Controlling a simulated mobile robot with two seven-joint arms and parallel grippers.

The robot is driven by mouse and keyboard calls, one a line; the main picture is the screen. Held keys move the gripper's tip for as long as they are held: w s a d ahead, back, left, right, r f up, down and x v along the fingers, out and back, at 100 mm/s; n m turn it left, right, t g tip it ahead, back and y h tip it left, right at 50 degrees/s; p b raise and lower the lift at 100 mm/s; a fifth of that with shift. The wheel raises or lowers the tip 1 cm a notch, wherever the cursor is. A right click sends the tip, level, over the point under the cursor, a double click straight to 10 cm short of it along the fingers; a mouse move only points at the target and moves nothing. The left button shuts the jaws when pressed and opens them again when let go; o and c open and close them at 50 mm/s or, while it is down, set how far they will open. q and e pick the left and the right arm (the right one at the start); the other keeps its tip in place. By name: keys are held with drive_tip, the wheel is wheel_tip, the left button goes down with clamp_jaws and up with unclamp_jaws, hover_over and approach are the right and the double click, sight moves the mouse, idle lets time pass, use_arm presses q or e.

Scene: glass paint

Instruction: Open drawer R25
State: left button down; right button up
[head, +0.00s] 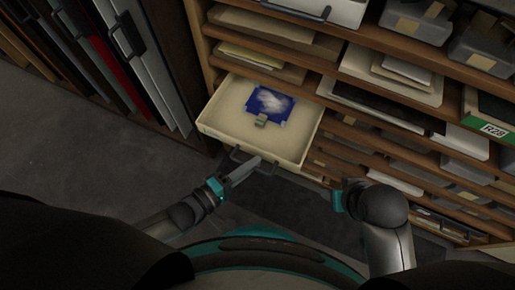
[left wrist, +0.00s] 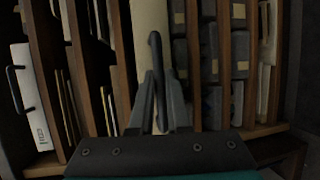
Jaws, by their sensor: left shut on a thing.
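A cream drawer (head: 213,118) is pulled out of the wooden rack in the head view; no label on it is readable from here. Inside lie a blue and white picture and a small greenish-grey piece. My left gripper (head: 252,164) is shut on the dark handle (head: 238,155) at the drawer's front. In the left wrist view the handle (left wrist: 155,48) stands between the two fingers (left wrist: 160,108), with the cream drawer (left wrist: 146,22) behind it. My right arm is at the lower right in the head view, apart from the drawer; its fingers are hidden.
The wooden rack (head: 325,66) holds several trays, papers and grey boxes. Upright panels with handles (head: 125,38) stand at the left. The floor (head: 60,135) in the left foreground is clear.

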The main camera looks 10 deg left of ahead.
use_arm(q)
drive_tip(key=shift+s+a+p, duration=0.15)
drive_tip(key=shift+s+a, duration=0.15)
drive_tip(key=shift+s, duration=0.6)
drive_tip(key=shift+s+a+p, duration=0.2)
drive_tip(key=shift+s+a, duration=0.1)
drive_tip(key=shift+s, duration=0.6)
drive_tip(key=shift+s+a+p, duration=0.15)
drive_tip(key=shift+s+a, duration=0.15)
drive_tip(key=shift+s, duration=0.6)
use_arm(e)
drive_tip(key=shift+s+f, duration=0.2)
drive_tip(key=shift+f, duration=1.15)
use_arm(q)
drive_tip(key=c, duration=0.9)
unclamp_jaws()
drive_tip(key=p+v, duration=0.3)
drive_tip(key=v, duration=1.2)
drive_tip(key=shift+s, duration=0.1)
use_arm(e)
wheel_tip(320, 180, down, 6)
drive_tip(key=s+g, duration=0.1)
drive_tip(key=s, duration=0.1)
drive_tip(key=shift+s+d, duration=0.2)
drive_tip(key=shift+s, duration=0.05)
drive_tip(key=shift+r, duration=0.1)
